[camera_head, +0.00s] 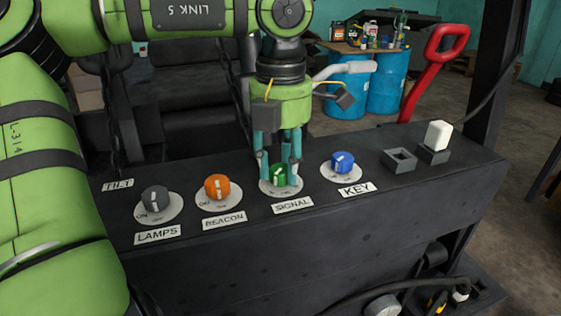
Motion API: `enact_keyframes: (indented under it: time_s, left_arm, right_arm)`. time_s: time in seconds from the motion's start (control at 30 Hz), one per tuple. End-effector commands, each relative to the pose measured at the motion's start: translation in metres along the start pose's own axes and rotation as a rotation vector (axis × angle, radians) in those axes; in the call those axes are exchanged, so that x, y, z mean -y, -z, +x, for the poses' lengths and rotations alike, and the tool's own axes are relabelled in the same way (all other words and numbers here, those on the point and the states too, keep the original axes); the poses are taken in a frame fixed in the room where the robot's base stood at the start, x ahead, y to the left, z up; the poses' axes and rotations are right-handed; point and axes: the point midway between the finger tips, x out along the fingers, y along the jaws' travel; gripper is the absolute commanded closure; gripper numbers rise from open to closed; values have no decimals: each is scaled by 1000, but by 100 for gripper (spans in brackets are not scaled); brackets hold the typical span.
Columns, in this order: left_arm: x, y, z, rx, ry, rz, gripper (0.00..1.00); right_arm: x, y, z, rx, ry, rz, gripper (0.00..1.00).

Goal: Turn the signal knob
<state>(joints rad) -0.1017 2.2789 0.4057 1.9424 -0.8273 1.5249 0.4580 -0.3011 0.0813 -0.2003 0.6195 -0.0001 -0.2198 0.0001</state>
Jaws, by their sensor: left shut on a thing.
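The signal knob (279,175) is green with a pale pointer mark and sits on a round white dial above the SIGNAL label (292,205) on the dark control panel. My left gripper (278,180) comes down from above with its teal fingers around the green knob, shut on it. The fingers hide part of the knob and its dial. My right gripper is not in view.
A grey LAMPS knob (155,198) and an orange BEACON knob (217,187) stand to the left. A blue KEY knob (343,161) stands to the right, then a white-topped switch (438,135). A red handle (433,70) rises behind the panel.

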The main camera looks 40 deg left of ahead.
Motion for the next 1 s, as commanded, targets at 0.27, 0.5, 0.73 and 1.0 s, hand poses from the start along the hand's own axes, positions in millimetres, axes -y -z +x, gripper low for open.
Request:
enact_keyframes:
  time_s: [0.27, 0.5, 0.73, 1.0]
  left_arm:
    - [1, 2, 4, -15, 3, 20, 96]
    - [1, 2, 4, -16, 4, 19, 96]
    - [0, 2, 3, -9, 2, 18, 40]
    - [0, 0, -6, -2, -1, 16, 40]
  right_arm:
    - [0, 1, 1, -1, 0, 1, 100]
    - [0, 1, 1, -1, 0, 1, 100]
    - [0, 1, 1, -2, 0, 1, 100]
    - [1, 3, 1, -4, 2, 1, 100]
